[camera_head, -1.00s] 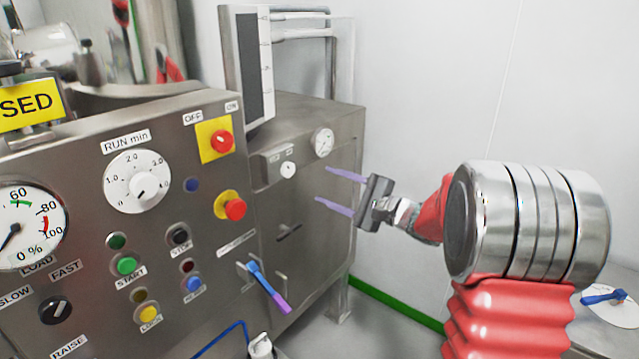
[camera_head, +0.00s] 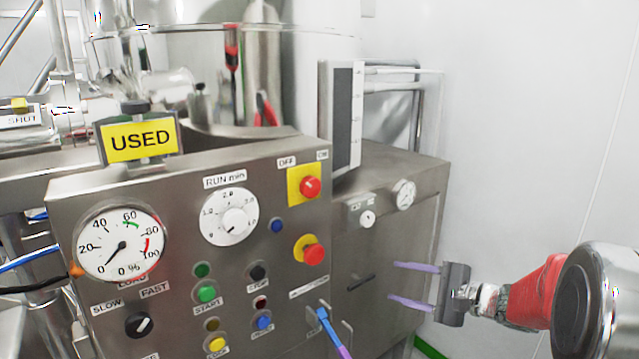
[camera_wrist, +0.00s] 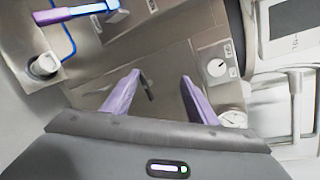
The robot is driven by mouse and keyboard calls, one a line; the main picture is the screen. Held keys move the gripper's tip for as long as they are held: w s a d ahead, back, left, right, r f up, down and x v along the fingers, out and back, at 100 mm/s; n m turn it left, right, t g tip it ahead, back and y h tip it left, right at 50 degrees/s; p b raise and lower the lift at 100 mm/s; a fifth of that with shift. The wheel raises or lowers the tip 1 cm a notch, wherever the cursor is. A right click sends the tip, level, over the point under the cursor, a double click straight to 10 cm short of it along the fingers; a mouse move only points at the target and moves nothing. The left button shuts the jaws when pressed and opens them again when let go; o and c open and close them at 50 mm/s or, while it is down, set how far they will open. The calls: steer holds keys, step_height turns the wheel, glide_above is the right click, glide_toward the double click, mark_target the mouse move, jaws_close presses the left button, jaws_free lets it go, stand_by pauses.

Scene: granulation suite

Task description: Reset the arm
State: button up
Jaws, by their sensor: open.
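My gripper (camera_head: 400,283) has two purple fingers, spread apart with nothing between them. In the head view it is at the lower right, its fingers pointing left toward the steel side cabinet (camera_head: 385,235). In the wrist view my gripper (camera_wrist: 150,88) also shows open and empty, with the cabinet's steel front beyond the fingertips. My red-sleeved arm comes in from the right edge of the head view; most of it is out of frame.
A steel control panel (camera_head: 180,262) with buttons, dials and a yellow USED sign (camera_head: 140,142) fills the left and middle. A blue-and-purple lever (camera_head: 330,332) sticks out at its lower right. The white wall (camera_head: 530,120) at right is bare.

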steer(key=s+a+f+n+g+h, duration=0.2)
steer(key=s+a+f+n+g, duration=0.15)
steer(key=s, duration=0.75)
steer(key=s+a+f+n+g+h, duration=0.25)
steer(key=s+n+g, duration=0.2)
steer(key=s, duration=0.55)
steer(key=s+r+n+t+h, duration=0.3)
steer(key=s+r+n+h, duration=0.2)
steer(key=s, duration=0.6)
steer(key=shift+s+d+r+n+h, duration=0.3)
steer(key=shift+s+r+n+h, duration=0.1)
steer(key=shift+r+n, duration=1.15)
steer(key=shift+r, duration=0.1)
